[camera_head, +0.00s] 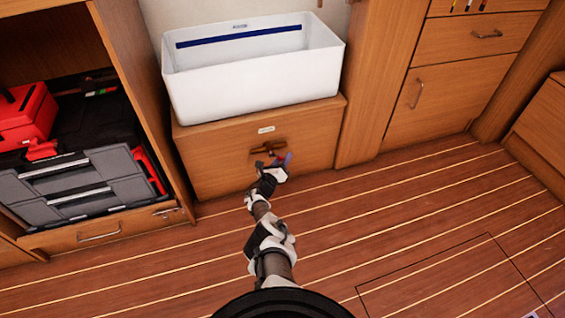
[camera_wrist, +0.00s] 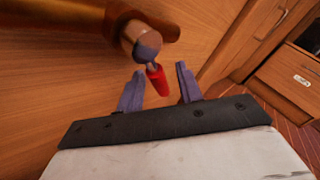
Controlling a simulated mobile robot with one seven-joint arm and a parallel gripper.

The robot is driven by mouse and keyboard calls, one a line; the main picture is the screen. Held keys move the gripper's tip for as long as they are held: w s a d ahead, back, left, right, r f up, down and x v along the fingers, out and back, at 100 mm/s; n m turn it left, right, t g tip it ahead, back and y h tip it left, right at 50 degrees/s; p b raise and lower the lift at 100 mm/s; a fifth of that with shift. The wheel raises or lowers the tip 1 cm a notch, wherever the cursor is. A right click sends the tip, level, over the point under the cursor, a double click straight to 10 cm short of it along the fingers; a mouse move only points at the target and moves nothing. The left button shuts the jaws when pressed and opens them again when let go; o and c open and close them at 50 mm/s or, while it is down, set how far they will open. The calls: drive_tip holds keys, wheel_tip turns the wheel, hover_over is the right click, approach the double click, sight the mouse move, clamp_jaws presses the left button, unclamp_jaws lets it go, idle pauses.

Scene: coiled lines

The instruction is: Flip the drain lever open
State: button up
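The drain lever (camera_wrist: 157,78) shows in the wrist view as a short red handle on a round metal valve body (camera_wrist: 147,43). The valve joins a brass-coloured pipe along the wooden cabinet front. My gripper (camera_wrist: 161,78) is open, with its two purple fingers apart. The red handle appears between the fingers in the picture, nearer the left one; whether it touches a finger I cannot tell. In the head view my gripper (camera_head: 287,160) is at the valve, low on the cabinet front, and hides most of the lever.
A white basin (camera_head: 260,85) with a blue stripe inside stands on the wooden cabinet (camera_head: 215,165). Red and grey toolboxes (camera_head: 85,180) fill a shelf at the left. Cabinets with handles stand at the right. The striped wooden floor (camera_head: 420,215) in front is clear.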

clamp_jaws()
idle(0.3)
drive_tip(key=shift+d, duration=0.1)
drive_tip(key=shift+w+d+n+b, duration=0.15)
drive_tip(key=shift+n+b, duration=0.15)
drive_tip(key=shift+b, duration=0.3)
drive_tip(key=shift+d+r+n+t+h+b, duration=0.15)
drive_tip(key=shift+n+t+h+b, duration=0.15)
drive_tip(key=shift+n+t+b, duration=0.25)
drive_tip(key=shift+d+r+n+t, duration=0.1)
drive_tip(key=shift+r+n+t, duration=0.25)
drive_tip(key=shift+r+t, duration=0.15)
